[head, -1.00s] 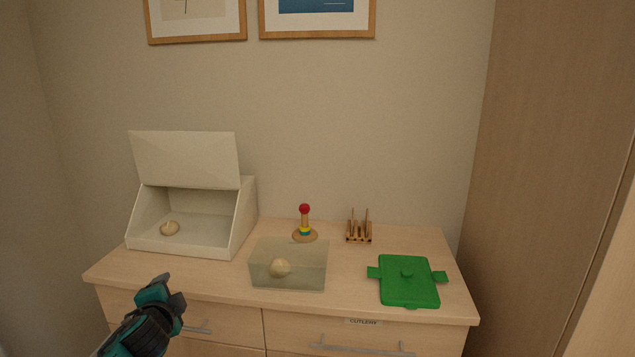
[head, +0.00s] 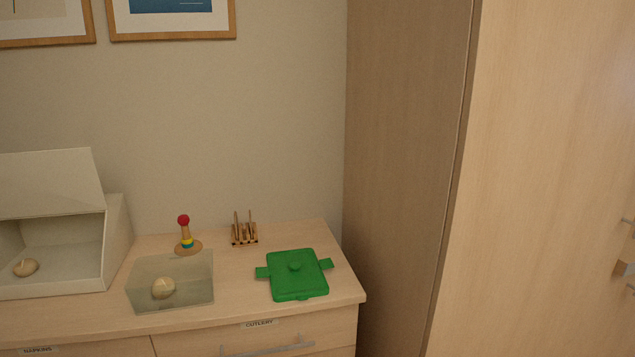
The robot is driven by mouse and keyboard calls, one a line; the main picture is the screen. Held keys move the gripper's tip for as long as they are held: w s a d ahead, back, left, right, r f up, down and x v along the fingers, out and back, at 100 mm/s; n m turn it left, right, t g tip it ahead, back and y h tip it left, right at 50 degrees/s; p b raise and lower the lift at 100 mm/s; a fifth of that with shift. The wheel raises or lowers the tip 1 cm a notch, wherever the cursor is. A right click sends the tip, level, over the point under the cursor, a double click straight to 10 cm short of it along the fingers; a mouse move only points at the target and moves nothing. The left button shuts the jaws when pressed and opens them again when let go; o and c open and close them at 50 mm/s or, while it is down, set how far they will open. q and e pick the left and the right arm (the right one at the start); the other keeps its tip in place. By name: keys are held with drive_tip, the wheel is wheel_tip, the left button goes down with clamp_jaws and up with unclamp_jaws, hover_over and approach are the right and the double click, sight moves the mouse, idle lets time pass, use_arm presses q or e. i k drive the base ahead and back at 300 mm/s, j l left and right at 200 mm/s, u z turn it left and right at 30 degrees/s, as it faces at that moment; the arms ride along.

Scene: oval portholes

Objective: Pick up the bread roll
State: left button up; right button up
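One bread roll (head: 26,267) lies inside a white bread bin (head: 118,240) with its lid raised, at the left edge of the head view. A second, similar roll (head: 163,288) shows in or behind a clear, see-through box (head: 197,290) near the front of the counter. It looks enclosed by the box walls; I cannot tell whether the box has a top. Neither of my grippers is in view.
The wooden counter (head: 235,290) also holds a stacking toy with a red ball (head: 184,232), a small wooden rack (head: 244,232) and a green lidded dish (head: 297,274). A drawer labelled cutlery (head: 275,338) is below. A tall wooden cabinet (head: 405,180) stands at the right.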

sight(26, 267)
drive_tip(key=u, duration=1.5)
